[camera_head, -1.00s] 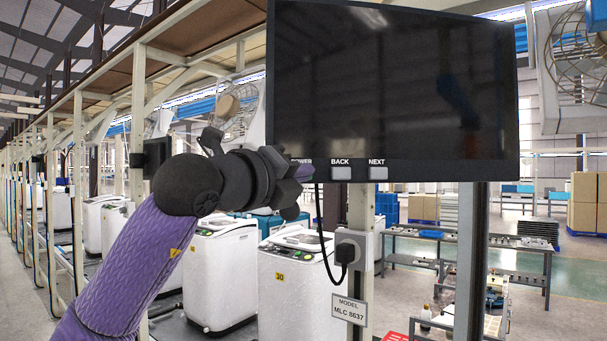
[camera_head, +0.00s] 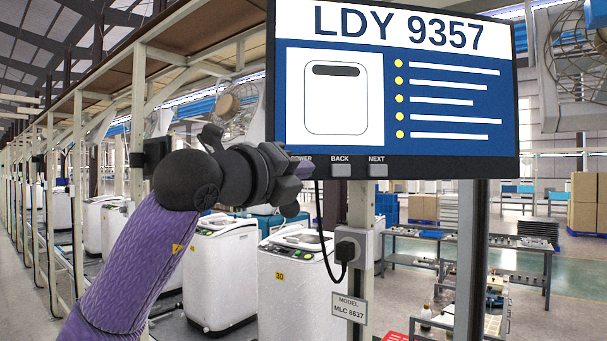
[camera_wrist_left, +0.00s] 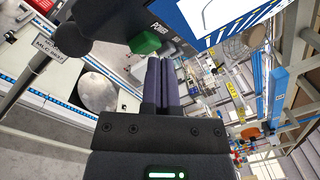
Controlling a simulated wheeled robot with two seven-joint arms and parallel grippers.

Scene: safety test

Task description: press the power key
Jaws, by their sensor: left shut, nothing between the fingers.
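The monitor (camera_head: 518,120) is lit and shows "LDY 9357" with a washer drawing and a list. On its lower bezel, the "POWER" label is partly covered by my left gripper (camera_head: 303,170), which hides the power key in the head view. In the left wrist view the power key (camera_wrist_left: 145,42) is green, beside the "POWER" label. My left gripper is shut and empty, its fingertips (camera_wrist_left: 160,62) close beside the key; I cannot tell whether they touch it. My right gripper is not in view.
The back key (camera_head: 341,172) and next key (camera_head: 378,172) sit to the right on the same bezel. A black cable hangs below to a socket box (camera_head: 352,250) on the post. A sign (camera_head: 349,308) reads "MODEL MLC 8637". White washers (camera_head: 296,290) stand behind.

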